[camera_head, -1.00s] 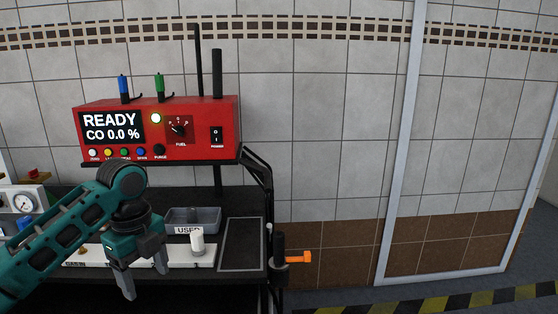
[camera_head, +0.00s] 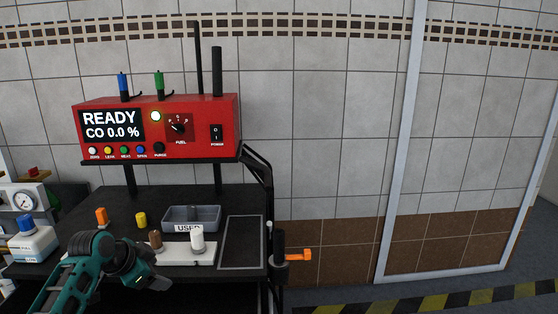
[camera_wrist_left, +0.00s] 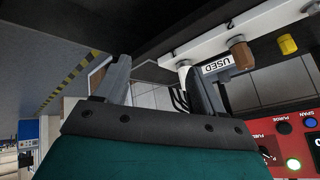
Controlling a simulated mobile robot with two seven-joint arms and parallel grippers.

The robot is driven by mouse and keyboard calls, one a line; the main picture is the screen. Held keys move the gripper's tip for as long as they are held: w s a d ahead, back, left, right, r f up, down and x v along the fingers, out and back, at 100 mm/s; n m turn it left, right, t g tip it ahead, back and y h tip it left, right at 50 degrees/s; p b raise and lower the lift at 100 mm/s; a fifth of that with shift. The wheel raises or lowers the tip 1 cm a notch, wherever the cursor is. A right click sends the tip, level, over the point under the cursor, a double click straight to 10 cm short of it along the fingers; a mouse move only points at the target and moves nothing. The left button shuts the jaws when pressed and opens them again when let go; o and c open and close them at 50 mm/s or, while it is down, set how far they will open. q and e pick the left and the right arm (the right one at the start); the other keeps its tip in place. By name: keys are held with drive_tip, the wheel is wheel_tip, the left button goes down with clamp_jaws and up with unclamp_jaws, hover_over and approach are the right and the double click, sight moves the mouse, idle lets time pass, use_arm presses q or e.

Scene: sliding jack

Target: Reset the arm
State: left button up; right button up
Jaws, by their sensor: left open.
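My left gripper (camera_head: 156,283) is low at the front edge of the black bench, in front of the white holder strip (camera_head: 190,254). In the left wrist view its two fingers (camera_wrist_left: 158,88) stand apart with nothing held between them. A white cylinder (camera_head: 197,240) and a brown one (camera_head: 155,240) stand on the strip, beyond the gripper. The grey tray marked USED (camera_head: 205,215) sits behind them. My right gripper is not in view.
A red analyser (camera_head: 200,125) reading READY, CO 0.0 % stands on a shelf above the bench. An orange piece (camera_head: 101,216), a yellow cylinder (camera_head: 141,220) and a blue-capped bottle (camera_head: 32,240) are on the left. An orange-handled fitting (camera_head: 298,255) juts at the bench's right edge. The floor further right is clear.

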use_arm(q)
drive_tip(key=w+a+r+n+t+y, duration=0.25)
drive_tip(key=w+r+t, duration=0.2)
drive_tip(key=r, duration=0.25)
drive_tip(key=w+a+r+n+t+y, duration=0.2)
drive_tip(key=w+a+r+n+t, duration=0.2)
drive_tip(key=r+t, duration=0.25)
drive_tip(key=s+d+f+g+h, duration=0.1)
drive_tip(key=s+d+f+g, duration=0.1)
drive_tip(key=s+d+f, duration=0.55)
drive_tip(key=s+d+f+g+h, duration=0.2)
drive_tip(key=s+d+f, duration=0.1)
drive_tip(key=s+f, duration=0.85)
drive_tip(key=s+d+f+g, duration=0.1)
drive_tip(key=s+d+f, duration=0.2)
drive_tip(key=s, duration=0.6)
drive_tip(key=s+d+f+g, duration=0.2)
drive_tip(key=s+d+f, duration=0.2)
drive_tip(key=s, duration=0.6)
wheel_tip(320, 180, down, 2)
drive_tip(key=shift+d+f+n+h, duration=0.15)
drive_tip(key=shift+n+h, duration=0.2)
drive_tip(key=shift+h, duration=0.1)
